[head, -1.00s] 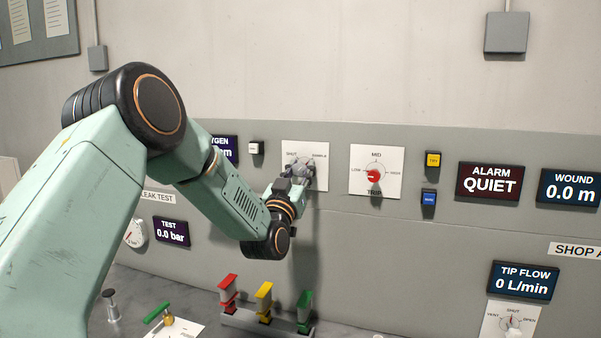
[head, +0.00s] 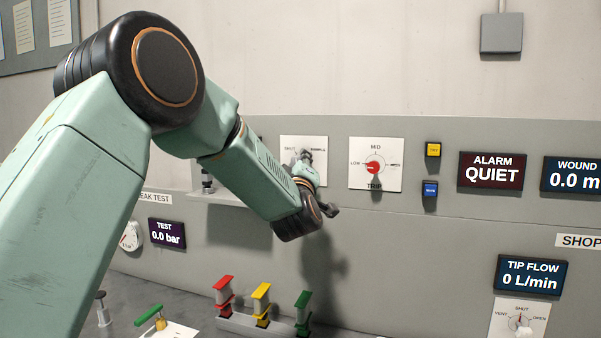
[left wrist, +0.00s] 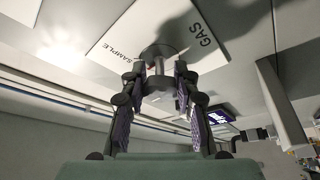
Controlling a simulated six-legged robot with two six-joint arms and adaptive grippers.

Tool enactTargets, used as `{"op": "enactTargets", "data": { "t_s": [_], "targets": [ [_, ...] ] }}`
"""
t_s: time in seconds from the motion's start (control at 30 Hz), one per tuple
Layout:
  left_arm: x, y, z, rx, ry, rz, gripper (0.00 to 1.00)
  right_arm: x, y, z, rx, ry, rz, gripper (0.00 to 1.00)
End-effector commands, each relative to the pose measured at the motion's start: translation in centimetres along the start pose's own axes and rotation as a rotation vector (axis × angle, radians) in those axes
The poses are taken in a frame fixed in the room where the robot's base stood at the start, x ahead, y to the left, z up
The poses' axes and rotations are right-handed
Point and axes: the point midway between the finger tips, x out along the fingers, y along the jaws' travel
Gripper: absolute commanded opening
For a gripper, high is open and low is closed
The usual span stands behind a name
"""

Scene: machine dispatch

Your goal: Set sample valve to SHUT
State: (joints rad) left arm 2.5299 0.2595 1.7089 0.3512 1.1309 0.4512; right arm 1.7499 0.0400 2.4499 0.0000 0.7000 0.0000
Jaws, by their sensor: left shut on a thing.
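The sample valve is on a white plate (head: 290,149) on the grey panel, left of the TRIP dial. SHUT is at its upper left and SAMPLE at its upper right. My left gripper (head: 306,158) is at the plate and covers most of the knob. In the left wrist view the plate (left wrist: 118,48) shows the words SAMPLE and GAS. The round valve knob (left wrist: 157,52) stands out from it. My left gripper (left wrist: 160,76) is shut on the knob's handle, with one finger on each side. The knob's pointing direction is hard to tell. My right gripper is not in view.
The TRIP dial (head: 391,179) is close on the right, then yellow (head: 433,150) and blue (head: 430,189) buttons. A small shelf (head: 222,198) sticks out behind my left forearm. Red, yellow and green levers (head: 303,301) stand below. The panel between valve and levers is clear.

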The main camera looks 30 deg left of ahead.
Motion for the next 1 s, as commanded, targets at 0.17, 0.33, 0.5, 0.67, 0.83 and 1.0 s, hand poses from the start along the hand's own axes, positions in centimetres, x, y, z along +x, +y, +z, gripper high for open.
{"op": "enactTargets", "data": {
  "t_s": [0.17,0.33,0.5,0.67,0.83,1.0],
  "targets": [
    [-0.1,-0.1,-0.1,-0.158,0.006,-0.064,0.0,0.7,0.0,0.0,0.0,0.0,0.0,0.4],
    [-0.1,-0.1,-0.1,-0.302,0.005,-0.126,0.0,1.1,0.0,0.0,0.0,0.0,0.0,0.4],
    [0.0,-0.2,-0.1,-0.428,0.005,-0.18,0.0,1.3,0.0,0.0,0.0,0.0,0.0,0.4],
    [-0.1,-0.3,-0.1,-0.523,0.005,-0.221,0.0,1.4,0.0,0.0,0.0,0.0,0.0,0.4],
    [-0.1,-0.4,0.0,-0.593,0.005,-0.253,0.0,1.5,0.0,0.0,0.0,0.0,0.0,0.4],
    [-0.1,-0.5,0.1,-0.634,0.003,-0.271,0.0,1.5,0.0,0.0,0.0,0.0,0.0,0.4]
  ]
}}
